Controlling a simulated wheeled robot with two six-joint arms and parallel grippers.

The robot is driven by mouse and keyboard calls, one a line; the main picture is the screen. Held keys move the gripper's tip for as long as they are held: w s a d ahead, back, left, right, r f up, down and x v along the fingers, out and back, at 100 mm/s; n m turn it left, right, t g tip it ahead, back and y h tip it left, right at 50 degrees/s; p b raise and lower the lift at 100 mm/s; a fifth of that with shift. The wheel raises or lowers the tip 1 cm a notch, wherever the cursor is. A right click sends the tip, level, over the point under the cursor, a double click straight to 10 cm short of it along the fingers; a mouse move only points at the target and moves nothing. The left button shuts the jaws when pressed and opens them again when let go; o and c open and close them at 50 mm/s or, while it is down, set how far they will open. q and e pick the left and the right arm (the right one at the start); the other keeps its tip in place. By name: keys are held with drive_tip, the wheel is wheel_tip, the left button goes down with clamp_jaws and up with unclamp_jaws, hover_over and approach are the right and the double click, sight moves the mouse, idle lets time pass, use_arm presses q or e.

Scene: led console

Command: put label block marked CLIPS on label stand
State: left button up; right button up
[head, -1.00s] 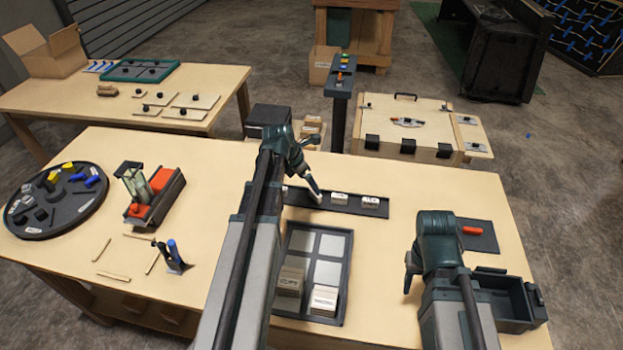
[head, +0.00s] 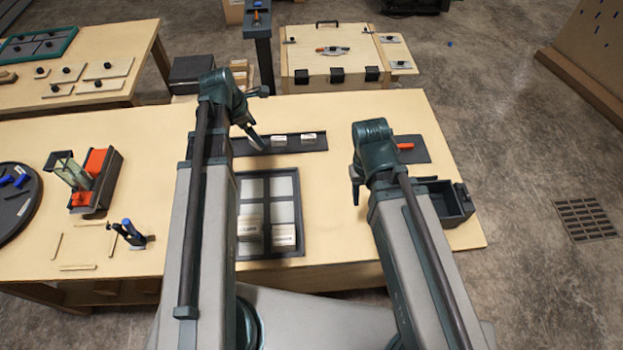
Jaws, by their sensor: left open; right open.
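Two small white label blocks, a left one (head: 279,140) and a right one (head: 308,137), sit on a long dark strip (head: 318,146) at the back of the table. Their markings are too small to read, so I cannot tell which says CLIPS. I cannot tell for sure which thing is the label stand. My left gripper (head: 256,139) is open over the strip's left part, left of both blocks. My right gripper (head: 356,189) is open and empty, pointing down over bare table right of the divided tray.
The dark divided tray (head: 268,206) holds two stacks of pale, marked pieces (head: 284,234) in its front compartments. A dark open bin (head: 442,202) and a dark plate with an orange piece (head: 406,146) lie right. A red-and-black device (head: 95,180) and round tray stand left.

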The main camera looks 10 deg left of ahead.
use_arm(q)
drive_tip(key=s+d+m+g+y, duration=0.1)
drive_tip(key=s+d+m, duration=0.7)
drive_tip(key=m, duration=0.6)
drive_tip(key=s+d+m+g+y, duration=0.2)
drive_tip(key=s+d+m, duration=0.6)
drive_tip(key=d+m, duration=0.5)
drive_tip(key=shift+f+m, duration=0.45)
drive_tip(key=shift+m, duration=0.15)
drive_tip(key=shift+f, duration=0.1)
drive_tip(key=shift+f, duration=0.2)
